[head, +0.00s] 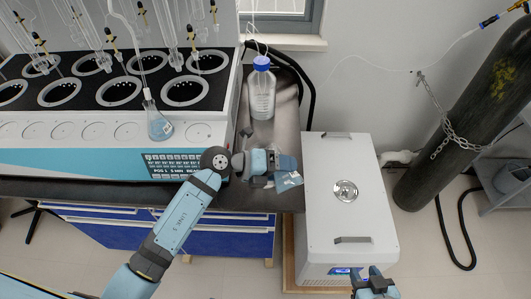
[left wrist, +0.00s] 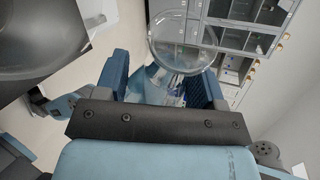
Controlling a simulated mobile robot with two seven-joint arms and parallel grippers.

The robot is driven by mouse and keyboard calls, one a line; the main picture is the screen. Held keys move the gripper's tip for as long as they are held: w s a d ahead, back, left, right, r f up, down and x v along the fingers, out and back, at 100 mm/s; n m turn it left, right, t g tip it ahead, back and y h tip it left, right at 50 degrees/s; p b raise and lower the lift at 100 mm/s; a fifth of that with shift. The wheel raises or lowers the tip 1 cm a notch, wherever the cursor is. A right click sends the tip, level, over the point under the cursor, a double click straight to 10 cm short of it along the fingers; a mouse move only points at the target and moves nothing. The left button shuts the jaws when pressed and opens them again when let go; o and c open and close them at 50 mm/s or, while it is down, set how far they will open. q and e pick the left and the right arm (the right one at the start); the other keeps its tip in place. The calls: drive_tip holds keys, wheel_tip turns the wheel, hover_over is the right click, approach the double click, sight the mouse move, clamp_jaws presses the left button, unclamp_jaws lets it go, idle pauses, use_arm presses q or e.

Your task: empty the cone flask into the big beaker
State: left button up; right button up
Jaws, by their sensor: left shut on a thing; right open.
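My left gripper (head: 283,168) is shut on a clear glass vessel (head: 289,181) with light blue contents, held in front of the dark bench. In the left wrist view this glass vessel (left wrist: 183,40) shows a wide round clear end beyond the fingers and blue between them. Its full outline is hidden, so I cannot tell whether it is the cone flask or the beaker. Another flask (head: 158,122), narrow-necked with blue liquid, is at the distiller's front. No separate big beaker can be made out. My right gripper (head: 373,283) is open at the bottom edge, by the white box.
The white distiller (head: 95,158) with several ringed holes stands at the left. A blue-capped bottle (head: 262,95) stands on the dark bench (head: 268,140). A white lidded box (head: 347,230) stands right of the bench. A chained gas cylinder (head: 470,110) leans at the right.

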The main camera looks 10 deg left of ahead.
use_arm(q)
drive_tip(key=shift+f, duration=0.15)
drive_tip(key=shift+w+a+r+n+g+h+b, duration=0.4)
drive_tip(key=shift+w+r+n+b, duration=0.1)
drive_tip(key=shift+n+b, duration=0.15)
idle(0.6)
drive_tip(key=shift+r+n+h+p, duration=0.3)
drive_tip(key=shift+n+p, duration=0.05)
drive_tip(key=shift+p, duration=0.3)
drive_tip(key=shift+r+n+p, duration=0.25)
drive_tip(key=shift+n+p, duration=0.15)
drive_tip(key=shift+p, duration=0.4)
drive_tip(key=shift+w+a+f+n+g+h+p, duration=0.15)
drive_tip(key=shift+f+n+g+h+p, duration=0.15)
drive_tip(key=shift+n+h+p, duration=0.35)
idle(1.3)
drive_tip(key=shift+w+a+r+n+h+p, duration=0.15)
drive_tip(key=shift+r+n+p, duration=0.1)
drive_tip(key=shift+r+p, duration=0.35)
drive_tip(key=shift+d+r+n+h+p, duration=0.1)
drive_tip(key=shift+r+n+p, duration=0.1)
drive_tip(key=shift+r+p, duration=0.4)
idle(0.7)
